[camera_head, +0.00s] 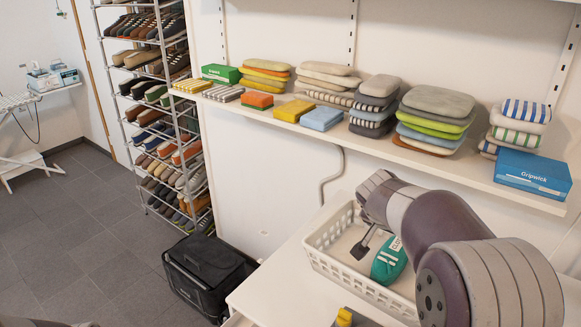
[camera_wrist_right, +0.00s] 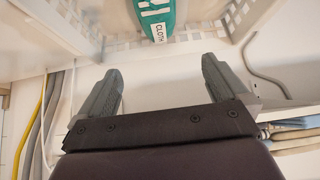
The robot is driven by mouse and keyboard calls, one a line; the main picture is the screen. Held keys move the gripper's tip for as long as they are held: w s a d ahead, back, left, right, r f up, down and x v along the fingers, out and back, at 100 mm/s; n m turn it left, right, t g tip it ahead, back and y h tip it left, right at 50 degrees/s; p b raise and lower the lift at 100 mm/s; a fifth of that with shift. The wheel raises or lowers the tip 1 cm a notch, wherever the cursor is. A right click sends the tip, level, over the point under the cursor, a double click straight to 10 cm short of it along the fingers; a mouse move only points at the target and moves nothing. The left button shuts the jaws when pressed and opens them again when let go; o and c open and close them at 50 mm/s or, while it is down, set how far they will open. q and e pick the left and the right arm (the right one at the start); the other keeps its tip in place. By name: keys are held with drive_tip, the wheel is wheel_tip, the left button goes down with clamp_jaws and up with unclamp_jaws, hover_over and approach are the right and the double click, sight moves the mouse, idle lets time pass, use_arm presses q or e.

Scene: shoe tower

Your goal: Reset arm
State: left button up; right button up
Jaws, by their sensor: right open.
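My right arm (camera_head: 430,220) comes in from the right in the head view and reaches over a white basket (camera_head: 325,262). Its gripper (camera_head: 366,244) is at the basket, beside a teal package (camera_head: 388,262) marked as cloth. In the right wrist view the two fingers of the gripper (camera_wrist_right: 160,66) are wide apart with nothing between them. The teal package (camera_wrist_right: 160,12) lies beyond the fingertips there, apart from them, with the basket wall (camera_wrist_right: 60,30) around it. My left gripper is not in view.
A wall shelf (camera_head: 440,172) holds folded cloths, sponges and boxes behind the arm. A yellow-topped object (camera_head: 344,317) shows at the table's front.

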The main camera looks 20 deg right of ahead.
drive_tip(key=s+a+f+n+g+y+p, duration=0.1)
drive_tip(key=s+a+f+n+y, duration=0.2)
drive_tip(key=s+a, duration=0.5)
drive_tip(key=s+a+f+n+g+y+p, duration=0.2)
drive_tip(key=s+a+f+n, duration=0.4)
drive_tip(key=a, duration=0.4)
drive_tip(key=shift+s+f+n+y, duration=0.15)
drive_tip(key=shift+s+n+y, duration=0.45)
drive_tip(key=shift+s, duration=0.45)
drive_tip(key=shift+a, duration=0.1)
